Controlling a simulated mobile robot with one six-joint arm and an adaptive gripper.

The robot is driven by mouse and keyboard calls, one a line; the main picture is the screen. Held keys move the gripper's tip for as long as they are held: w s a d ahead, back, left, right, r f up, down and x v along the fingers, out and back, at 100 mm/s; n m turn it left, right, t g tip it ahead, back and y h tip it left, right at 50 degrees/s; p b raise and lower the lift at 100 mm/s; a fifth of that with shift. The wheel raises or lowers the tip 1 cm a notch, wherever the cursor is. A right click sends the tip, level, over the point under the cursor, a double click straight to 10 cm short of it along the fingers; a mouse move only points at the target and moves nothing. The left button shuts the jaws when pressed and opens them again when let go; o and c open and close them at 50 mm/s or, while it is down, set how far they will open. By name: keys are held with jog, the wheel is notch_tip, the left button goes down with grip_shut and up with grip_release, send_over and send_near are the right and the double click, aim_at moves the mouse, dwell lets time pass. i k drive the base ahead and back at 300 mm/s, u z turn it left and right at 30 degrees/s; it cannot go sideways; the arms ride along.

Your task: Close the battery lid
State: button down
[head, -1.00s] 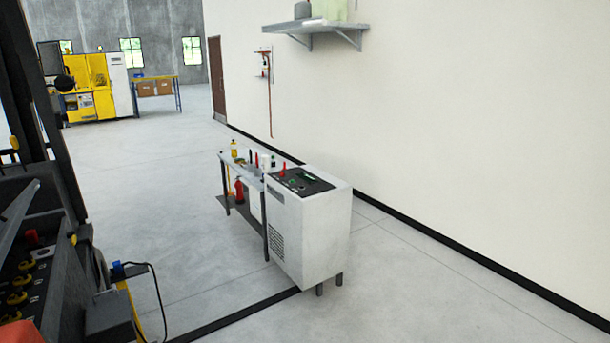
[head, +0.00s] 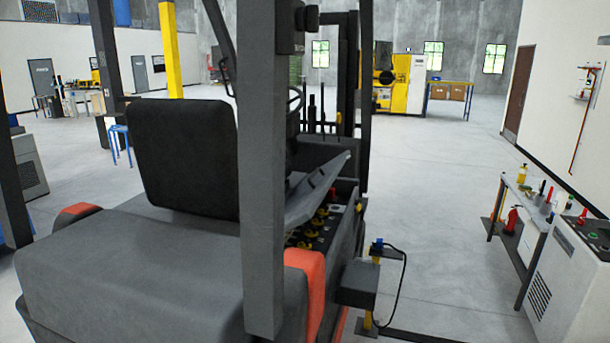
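The battery lid (head: 312,196) is a grey panel on the right side of the forklift (head: 140,275). It stands tilted open, its free edge raised toward the right. Below it, the open battery compartment (head: 318,228) shows yellow caps and a bit of red. A dark post of the forklift frame stands in front and hides the lid's left part. My gripper is in neither head frame.
A charger post (head: 372,285) with a dark box and a black cable stands close to the forklift's right side. A bench (head: 512,190) and a white cabinet (head: 560,285) stand at the right. Clear floor (head: 440,200) lies between them.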

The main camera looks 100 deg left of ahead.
aim_at(300, 207)
jog(key=u, duration=2.8)
jog(key=i, duration=1.65)
